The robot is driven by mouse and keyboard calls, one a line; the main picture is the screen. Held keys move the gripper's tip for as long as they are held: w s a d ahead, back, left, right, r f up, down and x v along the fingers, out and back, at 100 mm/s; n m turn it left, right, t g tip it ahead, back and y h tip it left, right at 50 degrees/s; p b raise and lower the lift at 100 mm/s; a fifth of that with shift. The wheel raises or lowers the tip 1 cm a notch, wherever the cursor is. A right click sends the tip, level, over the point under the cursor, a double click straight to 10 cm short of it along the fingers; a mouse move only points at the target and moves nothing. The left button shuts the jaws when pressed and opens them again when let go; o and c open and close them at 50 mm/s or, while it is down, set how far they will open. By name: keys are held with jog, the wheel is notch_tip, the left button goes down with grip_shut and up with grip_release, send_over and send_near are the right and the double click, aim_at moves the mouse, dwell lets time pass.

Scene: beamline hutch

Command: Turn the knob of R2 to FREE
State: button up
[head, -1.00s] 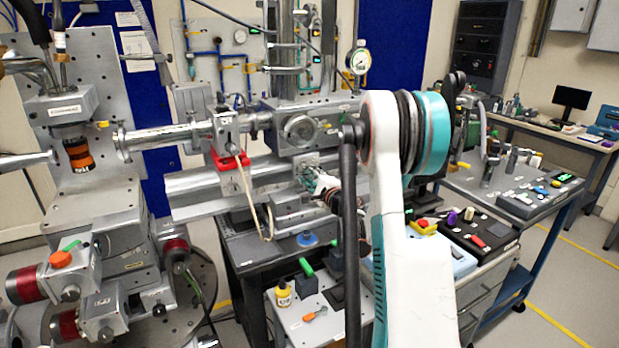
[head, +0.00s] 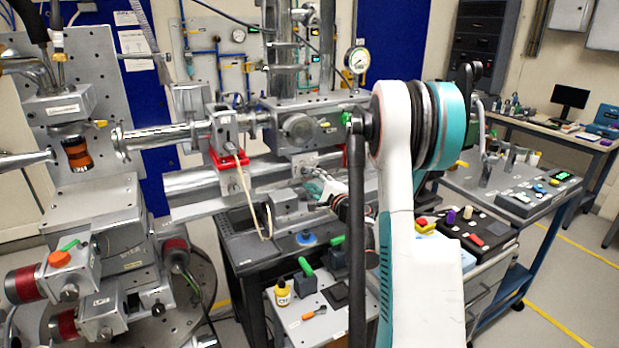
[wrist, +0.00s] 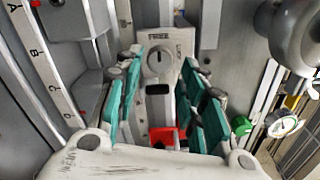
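A light grey plate (wrist: 166,92) sits ahead of my gripper in the wrist view, with a round grey knob (wrist: 159,61) on it. The plate reads FREE above the knob; a smaller label to the right is not legible. The knob's pale mark looks close to upright, towards FREE, but is too small to be sure. No R2 label is readable. My gripper (wrist: 162,76) is open, its teal-padded fingers apart on either side of the plate, with nothing between them touching the knob visibly. In the head view my gripper (head: 318,186) is below a small plate (head: 304,162) on the rail.
A red part (wrist: 166,137) shows between the fingers, low in the wrist view. A lettered scale strip (wrist: 40,75) lies left. A metal handwheel (wrist: 290,35) and a gauge (wrist: 284,126) are at right. In the head view a cable loop (head: 250,195) hangs left of my gripper.

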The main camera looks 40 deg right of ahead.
jog(key=v, duration=0.7)
jog(key=shift+s, duration=0.25)
jog(key=shift+a, duration=0.1)
